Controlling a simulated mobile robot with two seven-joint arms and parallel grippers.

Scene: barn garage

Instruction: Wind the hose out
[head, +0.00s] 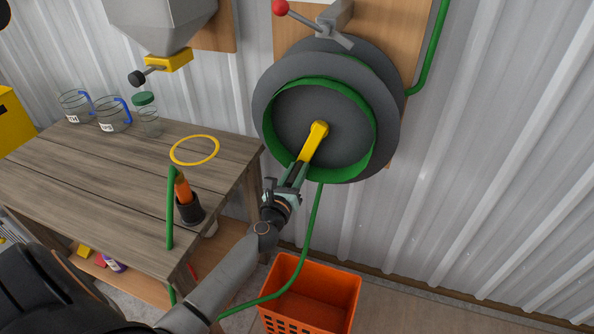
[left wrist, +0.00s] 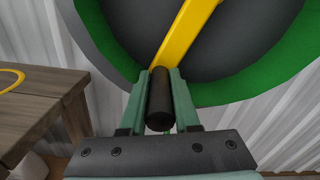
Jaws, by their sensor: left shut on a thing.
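The hose reel (head: 272,62) is a dark grey drum on the wall, with green hose (head: 369,125) wound on it. Its yellow crank arm (head: 315,140) points down and left from the hub; it also shows in the left wrist view (left wrist: 186,32). My left gripper (head: 291,178) is shut on the black crank handle (left wrist: 159,98), whose end sticks out between the fingers. The green hose (head: 313,222) hangs from the reel's bottom, passes the orange crate and runs left behind my arm. A green length (head: 170,215) also stands at the table's front edge. My right gripper is not in view.
A wooden table (head: 100,170) at left holds glass jugs (head: 112,115), a yellow ring (head: 194,150) and a black cup (head: 189,209). An orange crate (head: 335,283) stands on the floor below the reel. A red-knobbed lever (head: 305,20) sits above it. The right side is open.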

